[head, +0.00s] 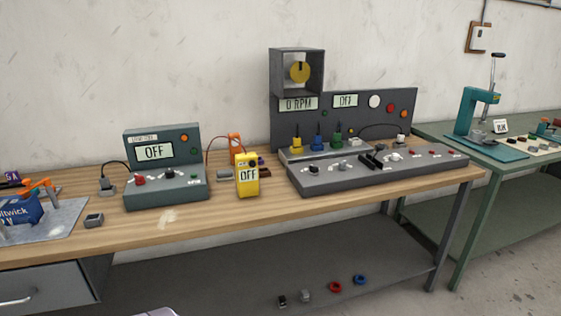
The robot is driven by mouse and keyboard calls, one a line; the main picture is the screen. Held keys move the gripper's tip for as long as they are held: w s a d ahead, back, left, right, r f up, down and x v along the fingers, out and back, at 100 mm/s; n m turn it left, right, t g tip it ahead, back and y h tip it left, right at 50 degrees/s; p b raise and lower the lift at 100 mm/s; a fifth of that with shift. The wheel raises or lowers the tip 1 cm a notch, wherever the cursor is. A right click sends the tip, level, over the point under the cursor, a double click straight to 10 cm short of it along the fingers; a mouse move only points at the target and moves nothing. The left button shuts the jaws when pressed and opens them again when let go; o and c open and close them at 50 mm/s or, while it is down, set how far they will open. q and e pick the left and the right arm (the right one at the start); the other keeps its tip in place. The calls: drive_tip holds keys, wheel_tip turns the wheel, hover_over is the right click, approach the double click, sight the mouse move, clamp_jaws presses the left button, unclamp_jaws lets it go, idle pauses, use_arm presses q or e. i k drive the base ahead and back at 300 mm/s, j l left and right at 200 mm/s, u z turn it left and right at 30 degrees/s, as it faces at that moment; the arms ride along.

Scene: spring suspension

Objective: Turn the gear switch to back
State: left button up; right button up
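A long grey control console (320,182) lies along the front of the wooden bench at centre right. Its sloped top carries a dark knob (314,169), a pale knob (344,166), a black lever (367,160) and several small red buttons. The labels are too small to read, so I cannot tell which control is the gear switch or where it points. Behind the console stands a dark panel (385,103) with displays reading "0 RPM" (298,104) and "OFF" (345,101). Neither of my grippers is in view.
A green "OFF" box (155,152) and a yellow "OFF" meter (248,177) stand left of the console. Yellow, blue and green plugs (318,136) stand behind it. The bench front edge (345,197) is clear. A green table (530,175) stands at right.

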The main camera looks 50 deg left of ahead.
sight(342, 166)
drive_tip(key=u, duration=1.3)
drive_tip(key=i+l+z, duration=0.2)
drive_tip(key=i, duration=0.35)
